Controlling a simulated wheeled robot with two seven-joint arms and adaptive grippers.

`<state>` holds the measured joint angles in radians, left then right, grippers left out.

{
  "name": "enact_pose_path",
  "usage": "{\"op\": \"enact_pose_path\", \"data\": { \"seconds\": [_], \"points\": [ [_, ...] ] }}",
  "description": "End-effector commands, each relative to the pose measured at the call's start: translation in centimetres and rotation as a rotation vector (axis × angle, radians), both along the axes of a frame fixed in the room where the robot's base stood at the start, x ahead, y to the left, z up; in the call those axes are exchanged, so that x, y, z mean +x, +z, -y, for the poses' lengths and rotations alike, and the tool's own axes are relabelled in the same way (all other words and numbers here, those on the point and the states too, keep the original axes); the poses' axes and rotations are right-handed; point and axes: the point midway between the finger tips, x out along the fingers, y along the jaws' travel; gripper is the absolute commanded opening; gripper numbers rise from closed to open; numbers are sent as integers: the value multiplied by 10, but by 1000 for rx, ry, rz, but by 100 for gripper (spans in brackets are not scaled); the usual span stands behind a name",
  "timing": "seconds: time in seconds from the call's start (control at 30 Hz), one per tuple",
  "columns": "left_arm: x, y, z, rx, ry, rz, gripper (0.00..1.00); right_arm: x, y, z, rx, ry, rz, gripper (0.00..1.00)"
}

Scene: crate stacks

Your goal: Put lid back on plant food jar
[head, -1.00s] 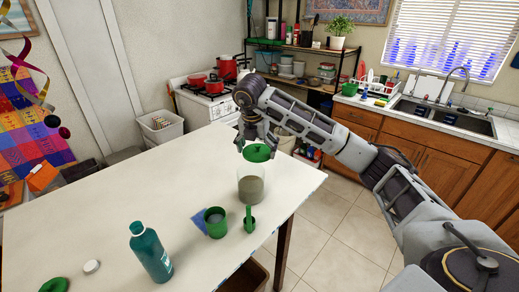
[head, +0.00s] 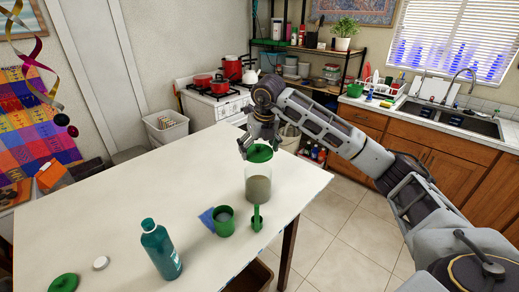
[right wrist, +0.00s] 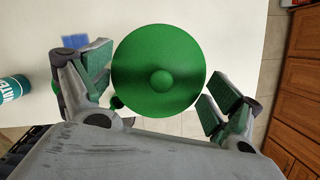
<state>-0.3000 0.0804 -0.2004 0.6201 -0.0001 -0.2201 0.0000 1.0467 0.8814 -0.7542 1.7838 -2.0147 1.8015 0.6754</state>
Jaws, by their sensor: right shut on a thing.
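The clear jar (head: 258,187) with brownish contents stands upright near the table's right edge. The green round lid (head: 259,154) is level over the jar's mouth, roughly centred on it. I cannot tell whether it touches the rim. My right gripper (head: 259,144) is above the jar, shut on the lid. In the right wrist view the lid (right wrist: 158,72) shows from above with its round knob, between the two fingers of the gripper (right wrist: 158,95); the lid hides the jar there. My left gripper is not in view.
On the white table (head: 120,205), a green cup (head: 223,222), a green scoop (head: 257,218) and a blue cloth (head: 206,217) are in front of the jar. The table's far left is clear.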

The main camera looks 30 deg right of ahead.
Motion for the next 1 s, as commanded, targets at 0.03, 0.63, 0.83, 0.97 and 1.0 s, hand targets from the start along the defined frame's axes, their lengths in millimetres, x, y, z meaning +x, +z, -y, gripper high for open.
{"op": "enact_pose_path", "data": {
  "seconds": [0.03,0.63,0.83,0.97,1.0],
  "points": [
    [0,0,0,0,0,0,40,0,0,0,0,21,-1,79],
    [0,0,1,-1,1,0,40,0,0,0,1,82,-1,79],
    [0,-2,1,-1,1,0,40,0,-4,0,1,81,-1,79],
    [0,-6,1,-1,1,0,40,0,-9,0,1,81,-1,79],
    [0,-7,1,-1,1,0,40,0,-11,0,0,81,-1,79]
  ]
}}
